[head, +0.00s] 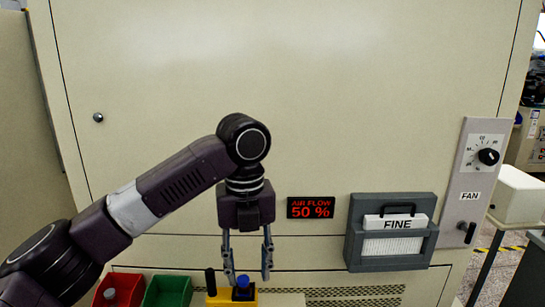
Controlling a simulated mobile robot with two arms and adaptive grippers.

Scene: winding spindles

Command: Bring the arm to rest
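My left arm comes in from the lower left and bends down at the wrist. My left gripper (249,278) points straight down with its two fingers apart. It hangs over a yellow box with a blue button (243,281) on top. The blue button shows between the fingertips; I cannot tell whether they touch the box. No object is seen held between the fingers. My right gripper is not in view.
A large beige cabinet (270,80) fills the background. It carries a red "AIR FLOW 50 %" display (311,207), a grey holder with a "FINE" filter (392,240) and a FAN panel (468,190). Red (104,299) and green (153,293) bins stand at the lower left.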

